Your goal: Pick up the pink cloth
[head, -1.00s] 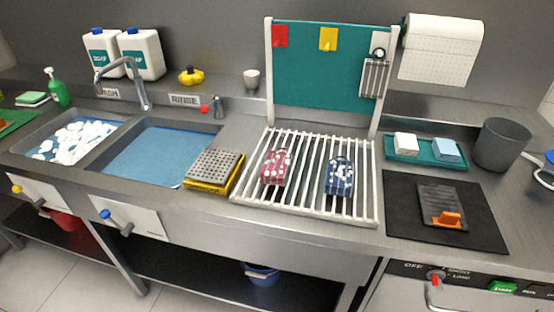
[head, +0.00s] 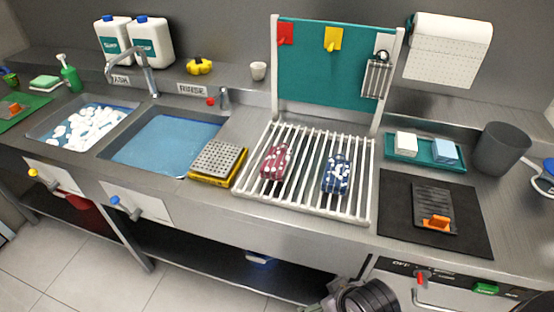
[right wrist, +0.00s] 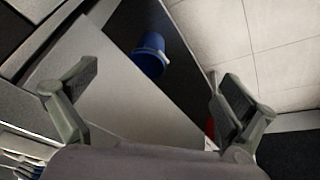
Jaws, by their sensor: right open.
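The pink cloth (head: 275,161) is a dark pink bundle with pale spots. It lies on the left half of the white slatted drying rack (head: 249,190), beside a blue cloth (head: 336,174) with white spots. My right gripper (right wrist: 153,76) is open and empty in the right wrist view, its two fingers wide apart. In the head view, part of my right arm shows at the bottom edge, below and in front of the rack. My left gripper is not in view.
A yellow sponge block with a grey perforated top (head: 217,161) sits just left of the rack. A teal pegboard (head: 330,70) rises behind it. A black mat (head: 400,225) with a grater lies to the right. A blue bucket (right wrist: 150,58) stands under the counter.

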